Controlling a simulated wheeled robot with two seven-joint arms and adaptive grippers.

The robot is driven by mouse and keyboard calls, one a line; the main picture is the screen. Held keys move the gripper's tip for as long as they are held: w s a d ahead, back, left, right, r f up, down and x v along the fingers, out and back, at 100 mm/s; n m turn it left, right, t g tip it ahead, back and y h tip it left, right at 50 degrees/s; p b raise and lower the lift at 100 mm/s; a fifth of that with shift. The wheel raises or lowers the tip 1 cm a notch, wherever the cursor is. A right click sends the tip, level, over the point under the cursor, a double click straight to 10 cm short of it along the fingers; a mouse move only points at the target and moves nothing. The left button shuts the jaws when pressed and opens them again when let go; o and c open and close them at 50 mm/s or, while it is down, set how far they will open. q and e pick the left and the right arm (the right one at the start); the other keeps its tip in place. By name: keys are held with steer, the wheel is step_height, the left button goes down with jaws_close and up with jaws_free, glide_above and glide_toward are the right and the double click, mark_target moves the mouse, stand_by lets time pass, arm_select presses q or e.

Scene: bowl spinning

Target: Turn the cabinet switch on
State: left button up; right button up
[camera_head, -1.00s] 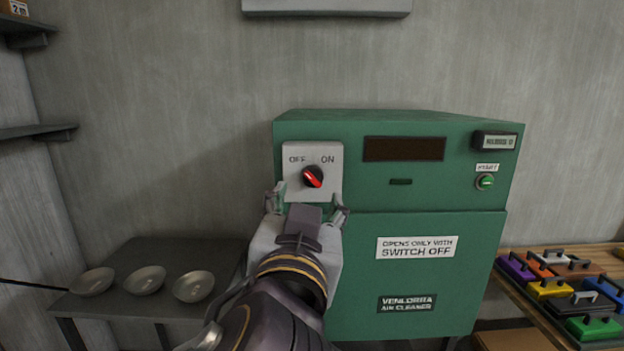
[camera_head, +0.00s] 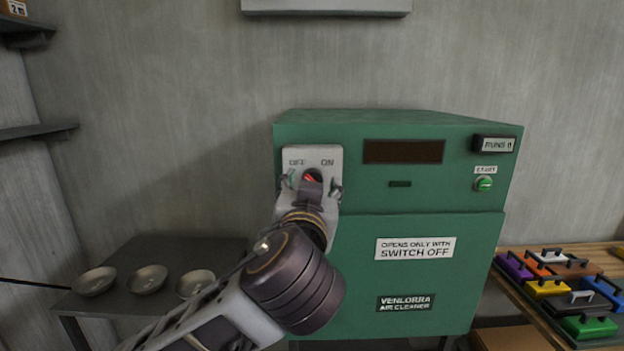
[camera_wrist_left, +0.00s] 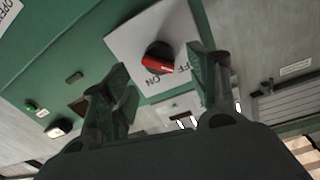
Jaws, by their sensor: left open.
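The switch is a black knob with a red pointer on a light panel (camera_head: 326,157) marked OFF and ON, at the upper left of the green cabinet (camera_head: 480,240). In the head view my left gripper partly hides the knob (camera_head: 311,177). My left gripper (camera_head: 313,186) is open, also seen in the wrist view (camera_wrist_left: 163,85), with fingers spread to either side of the knob. No grip on the knob shows. My right gripper is not in view.
A green start button (camera_head: 484,184) and a small display (camera_head: 497,144) are at the cabinet's right. Several metal bowls stand on a grey table (camera_head: 175,252) at left. Coloured blocks with handles lie on a bench at right. A shelf (camera_head: 35,131) juts from the left wall.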

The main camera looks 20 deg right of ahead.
mark_target(312, 179)
arm_select(q)
steer(key=shift+p+x, duration=0.3)
steer(key=shift+x, duration=1.85)
steer(key=shift+c, duration=0.2)
steer(key=c, duration=1)
